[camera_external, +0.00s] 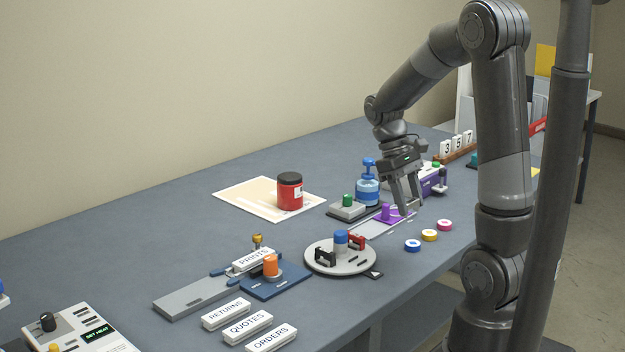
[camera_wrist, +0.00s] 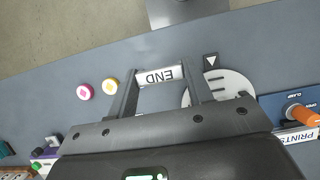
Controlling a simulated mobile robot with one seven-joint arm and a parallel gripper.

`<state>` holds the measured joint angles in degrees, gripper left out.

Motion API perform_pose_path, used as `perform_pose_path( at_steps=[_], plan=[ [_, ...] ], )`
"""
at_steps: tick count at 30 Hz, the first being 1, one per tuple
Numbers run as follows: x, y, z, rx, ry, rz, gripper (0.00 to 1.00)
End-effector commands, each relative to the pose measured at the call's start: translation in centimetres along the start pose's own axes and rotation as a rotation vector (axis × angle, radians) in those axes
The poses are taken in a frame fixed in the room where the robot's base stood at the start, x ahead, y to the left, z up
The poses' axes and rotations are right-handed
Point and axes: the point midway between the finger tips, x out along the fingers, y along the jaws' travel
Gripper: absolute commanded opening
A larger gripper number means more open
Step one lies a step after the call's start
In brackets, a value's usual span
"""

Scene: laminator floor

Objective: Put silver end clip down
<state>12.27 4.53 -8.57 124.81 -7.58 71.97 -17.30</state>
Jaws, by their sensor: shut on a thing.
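My gripper (camera_wrist: 162,80) is shut on the silver end clip (camera_wrist: 158,75), a small light bar marked END, held crosswise between the two fingertips in the wrist view. In the external view my gripper (camera_external: 408,208) points down over the right part of the bench, near a purple knob (camera_external: 386,212) on a flat light strip. I cannot make out the clip clearly there, nor tell its height above the bench.
A red jar (camera_external: 290,190) is behind. Bare bench (camera_external: 130,240) lies at left.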

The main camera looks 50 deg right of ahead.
Motion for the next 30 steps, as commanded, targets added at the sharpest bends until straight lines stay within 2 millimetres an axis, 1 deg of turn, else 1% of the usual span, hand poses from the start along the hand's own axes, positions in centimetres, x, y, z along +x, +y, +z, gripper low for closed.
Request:
perform_pose_path(
  at_steps=[2, 5, 8, 13, 15, 17, 18, 23, 24, 30],
  plan=[
    [-0.1, 0.4, -0.2, -0.009, 0.000, 0.004, 0.25],
    [-0.2, 1.9, -0.9, -0.056, -0.002, 0.024, 0.25],
    [-0.4, 4.8, -2.0, -0.144, -0.002, 0.061, 0.25],
    [-0.7, 11.8, -3.7, -0.359, -0.002, 0.150, 0.25],
    [-0.7, 14.8, -4.1, -0.447, -0.002, 0.187, 0.25],
    [-0.6, 17.3, -4.2, -0.521, -0.001, 0.218, 0.25],
    [-0.6, 18.9, -4.2, -0.570, -0.001, 0.239, 0.25],
    [-0.2, 25.3, -3.7, -0.754, -0.001, 0.316, 0.25],
    [0.0, 26.8, -3.4, -0.798, -0.001, 0.334, 0.25],
    [0.9, 33.8, -1.5, -0.997, -0.001, 0.416, 0.25]
  ],
)
